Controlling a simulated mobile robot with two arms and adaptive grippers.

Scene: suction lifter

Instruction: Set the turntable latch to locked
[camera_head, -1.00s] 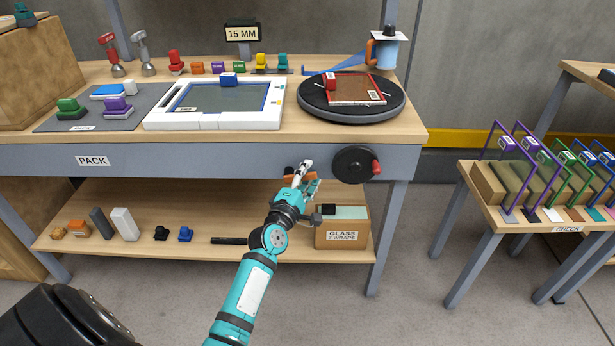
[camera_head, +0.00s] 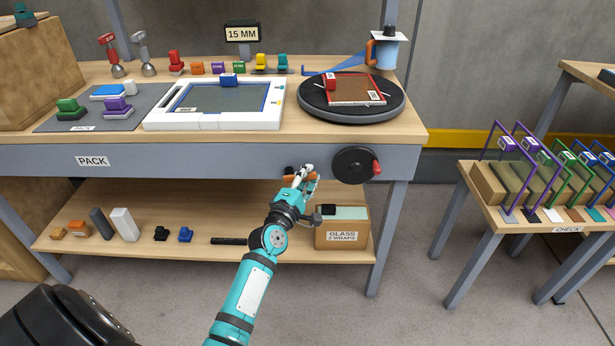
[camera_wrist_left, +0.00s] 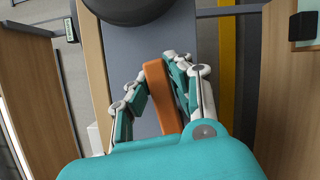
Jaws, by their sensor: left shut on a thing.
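The turntable (camera_head: 352,114) is a black disc at the right end of the bench top. An orange handle (camera_head: 287,178), seemingly the turntable latch, is on the bench's front face below it, left of a black round knob (camera_head: 353,165) with a red grip. My left gripper (camera_head: 302,180) is at this orange handle. In the left wrist view the orange handle (camera_wrist_left: 163,95) lies between the fingers of my left gripper (camera_wrist_left: 155,90), which is shut on it. The fingers partly hide the handle in the head view. My right gripper is not in view.
A brown panel with a red frame (camera_head: 355,89) lies on the turntable. A white frame (camera_head: 215,121) is on the bench top to its left. A rack of coloured frames (camera_head: 565,165) stands at the right.

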